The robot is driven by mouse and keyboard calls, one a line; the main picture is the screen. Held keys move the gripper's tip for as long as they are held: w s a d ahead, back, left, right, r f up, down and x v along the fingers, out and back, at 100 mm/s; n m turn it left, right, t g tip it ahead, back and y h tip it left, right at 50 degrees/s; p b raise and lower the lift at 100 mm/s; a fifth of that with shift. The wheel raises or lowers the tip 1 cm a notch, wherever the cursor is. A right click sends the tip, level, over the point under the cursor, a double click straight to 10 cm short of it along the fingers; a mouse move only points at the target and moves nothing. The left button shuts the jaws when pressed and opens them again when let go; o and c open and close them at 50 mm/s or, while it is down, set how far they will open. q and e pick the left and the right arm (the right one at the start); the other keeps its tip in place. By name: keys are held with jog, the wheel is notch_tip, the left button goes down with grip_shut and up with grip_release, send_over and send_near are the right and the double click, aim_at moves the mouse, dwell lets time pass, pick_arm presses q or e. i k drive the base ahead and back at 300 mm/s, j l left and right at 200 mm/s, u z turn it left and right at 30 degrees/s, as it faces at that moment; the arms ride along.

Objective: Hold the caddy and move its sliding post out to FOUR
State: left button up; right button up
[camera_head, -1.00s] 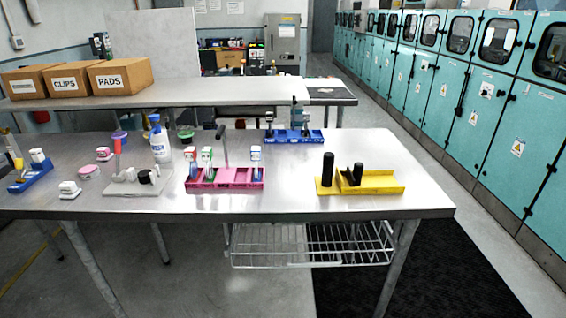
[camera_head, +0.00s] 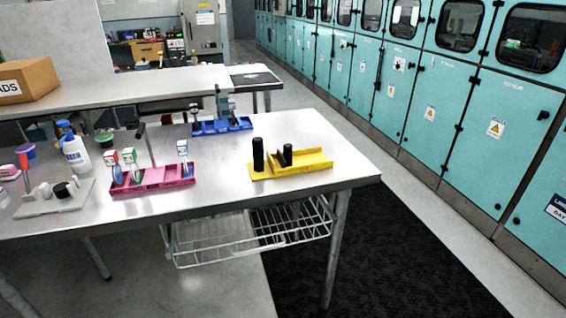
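A yellow caddy (camera_head: 312,163) with two black posts stands on the metal table near its right end. The taller post (camera_head: 258,154) is at its left end, and a shorter post (camera_head: 288,155) stands a little right of it. A pink caddy (camera_head: 178,175) with several toothbrush-like items and a dark handle stands to the left. A blue caddy (camera_head: 208,128) stands behind, near the table's back edge. Neither of my grippers shows.
The metal table (camera_head: 225,193) has bare room around the yellow caddy. A wire shelf (camera_head: 240,230) hangs below. Teal cabinets (camera_head: 420,110) line the right; a dark mat (camera_head: 390,250) covers the floor.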

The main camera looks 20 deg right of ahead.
aim_at(285, 160)
jog(key=i+l, duration=0.5)
jog(key=i, duration=0.15)
jog(key=i+l, duration=0.5)
jog(key=i, duration=0.15)
